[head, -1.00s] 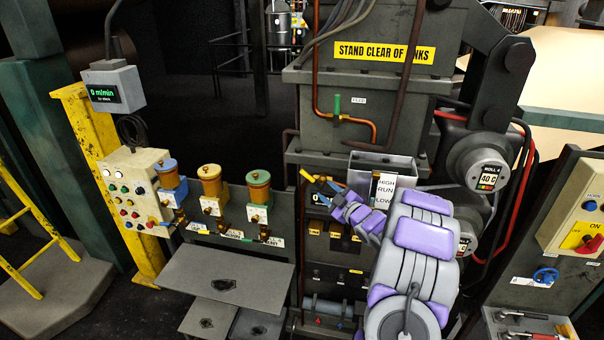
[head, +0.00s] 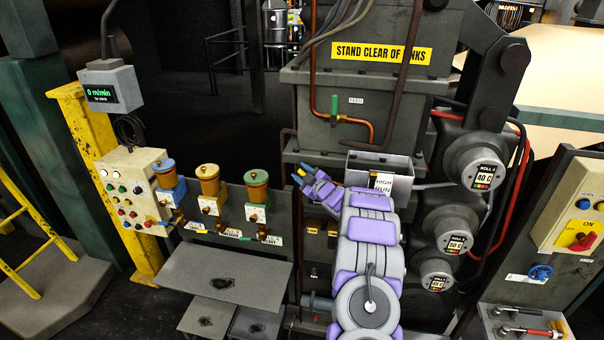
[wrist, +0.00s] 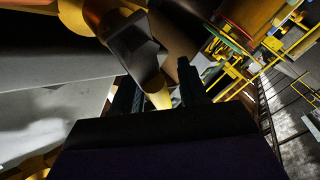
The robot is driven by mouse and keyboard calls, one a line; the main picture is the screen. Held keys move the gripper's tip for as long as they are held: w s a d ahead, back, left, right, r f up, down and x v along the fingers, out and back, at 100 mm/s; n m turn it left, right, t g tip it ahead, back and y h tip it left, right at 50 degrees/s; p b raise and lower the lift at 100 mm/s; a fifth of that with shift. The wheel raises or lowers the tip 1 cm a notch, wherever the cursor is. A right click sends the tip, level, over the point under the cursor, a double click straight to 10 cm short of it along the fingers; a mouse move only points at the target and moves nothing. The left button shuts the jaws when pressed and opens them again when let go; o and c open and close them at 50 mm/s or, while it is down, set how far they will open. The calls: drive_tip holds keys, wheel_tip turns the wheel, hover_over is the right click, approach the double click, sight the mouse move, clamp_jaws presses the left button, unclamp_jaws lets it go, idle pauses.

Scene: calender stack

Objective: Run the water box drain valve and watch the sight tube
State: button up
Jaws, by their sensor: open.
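The water box (head: 400,163) is a grey open-topped tray on the front of the dark machine, below the FEED valve. Its white level plate (head: 382,182) reads HIGH and RUN; my arm covers the lower part. I cannot make out the sight tube. My gripper (head: 301,174) is open, just left of the water box. A small yellow piece, perhaps the drain valve lever, shows at its fingertips. In the wrist view, a yellow bar (wrist: 158,96) lies between the fingers, under a dark block and brass-coloured parts. I cannot tell whether the fingers touch it.
A green-handled FEED valve (head: 334,109) sits on a copper pipe above. Three lubricator cups (head: 208,182) and a button box (head: 131,190) stand left. Roll gauges (head: 477,164) and hoses are close on the right. A grey plate (head: 222,276) projects low in front.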

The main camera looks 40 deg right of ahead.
drive_tip(key=shift+a, duration=0.1)
clamp_jaws()
idle(0.3)
